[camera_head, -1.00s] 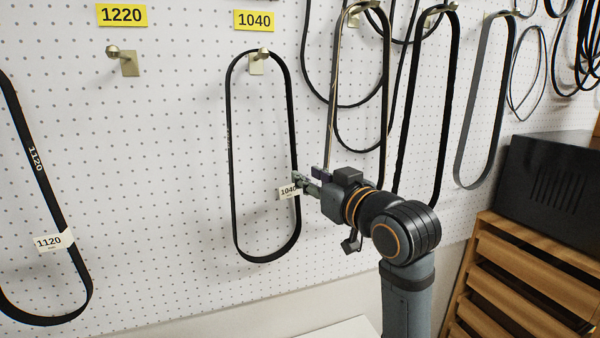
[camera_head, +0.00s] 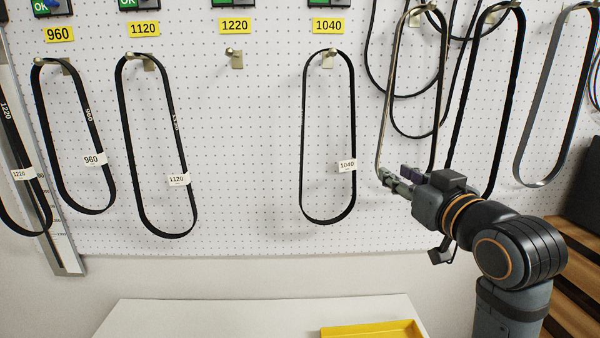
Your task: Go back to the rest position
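My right gripper (camera_head: 396,180) is at the right of the view, its fingers pointing left toward the pegboard. It is apart from the 1040 belt (camera_head: 304,135), which hangs on the hook under the yellow 1040 label (camera_head: 328,26). The fingers look close together and I see nothing in them; how far they are apart is too small to tell. They overlap in the picture with a brown-grey belt (camera_head: 384,110) behind. My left gripper is out of view.
Belts 1120 (camera_head: 128,140) and 960 (camera_head: 48,130) hang on hooks at left. The 1220 hook (camera_head: 235,58) is empty; a 1220 belt (camera_head: 40,190) shows at the far left. Below are a white table (camera_head: 200,320) and a yellow tray (camera_head: 370,331). Wooden drawers (camera_head: 572,270) stand at right.

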